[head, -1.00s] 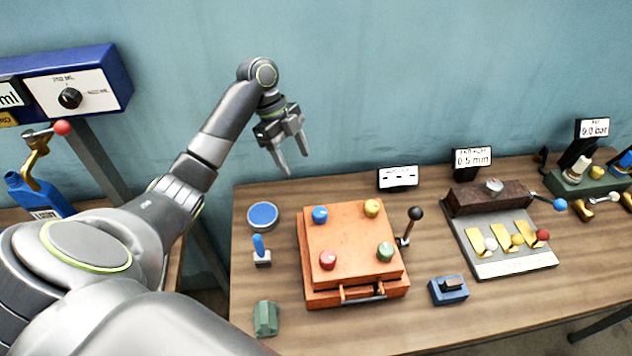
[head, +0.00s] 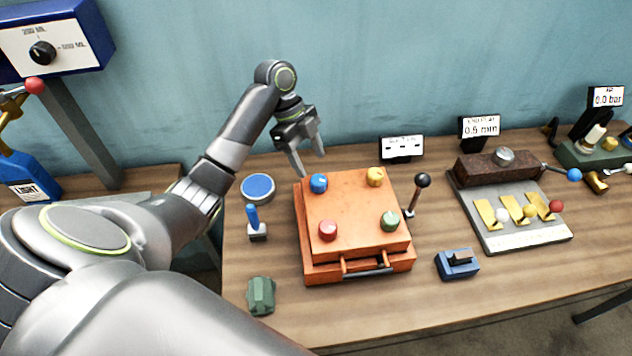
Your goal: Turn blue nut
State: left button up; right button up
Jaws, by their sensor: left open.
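The blue nut (head: 319,183) sits at the back left corner of an orange box (head: 352,215) on the wooden table. A yellow nut (head: 376,177), a red nut (head: 328,230) and a green nut (head: 390,221) sit at the other corners. My left gripper (head: 311,164) is open and empty, its fingers pointing down. My right gripper is not in view.
A black-knobbed lever (head: 422,181) stands right of the box. A blue round lid (head: 258,188), a blue-handled switch (head: 254,222) and a green block (head: 261,295) lie left of it. A blue switch (head: 457,264) is front right. A small display (head: 402,148) stands behind.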

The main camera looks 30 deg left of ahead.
aim_at(318, 179)
pick_arm(q)
jog(key=b+x, duration=0.2)
jog(key=x, duration=0.2)
jog(key=shift+b+x, duration=0.35)
jog(key=shift+x, duration=0.4)
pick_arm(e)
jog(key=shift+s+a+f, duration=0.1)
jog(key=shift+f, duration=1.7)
